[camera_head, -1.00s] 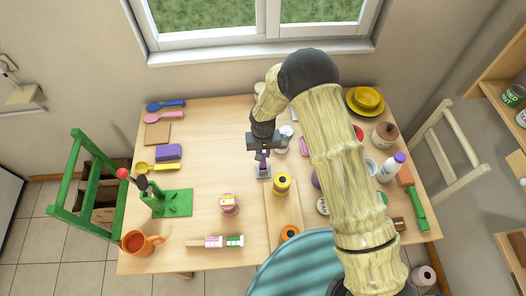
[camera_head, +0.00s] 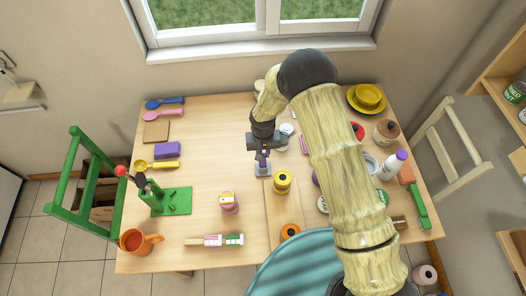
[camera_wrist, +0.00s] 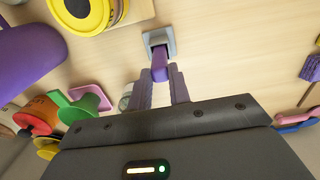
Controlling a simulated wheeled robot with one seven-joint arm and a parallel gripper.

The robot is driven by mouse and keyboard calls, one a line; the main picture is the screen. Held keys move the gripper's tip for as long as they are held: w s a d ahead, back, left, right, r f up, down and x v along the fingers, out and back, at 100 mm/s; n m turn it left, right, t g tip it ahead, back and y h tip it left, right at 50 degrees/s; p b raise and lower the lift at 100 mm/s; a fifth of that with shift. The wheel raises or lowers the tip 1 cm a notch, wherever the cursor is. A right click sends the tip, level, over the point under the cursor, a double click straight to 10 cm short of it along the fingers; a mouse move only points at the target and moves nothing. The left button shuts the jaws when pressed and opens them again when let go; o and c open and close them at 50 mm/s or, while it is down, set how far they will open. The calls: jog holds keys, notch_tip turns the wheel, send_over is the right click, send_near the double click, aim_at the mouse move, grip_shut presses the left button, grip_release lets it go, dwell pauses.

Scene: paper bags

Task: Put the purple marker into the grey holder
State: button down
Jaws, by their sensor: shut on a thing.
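The purple marker (camera_wrist: 160,66) is held between the two fingers of my gripper (camera_wrist: 163,82), which are shut on it. In the wrist view its far end lies at the dark opening of the small grey holder (camera_wrist: 170,38). I cannot tell how deep it reaches. In the head view my gripper (camera_head: 262,155) points down right above the grey holder (camera_head: 263,172), which stands near the middle of the table. The marker is mostly hidden there by the gripper.
A purple block (camera_head: 167,150) and a green stand (camera_head: 175,202) are to the left. The table (camera_head: 210,165) just left of the holder is clear.

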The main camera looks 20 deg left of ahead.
jog(key=shift+f, duration=0.1)
jog(key=c, duration=1.2)
grip_release()
jog(key=shift+c, duration=0.2)
jog(key=shift+r+p, duration=1.35)
jog(key=shift+r, duration=1.25)
notch_tip(320, 180, up, 17)
jog(key=b, duration=0.4)
jog(key=shift+r+b, duration=0.15)
jog(key=shift+b, duration=0.2)
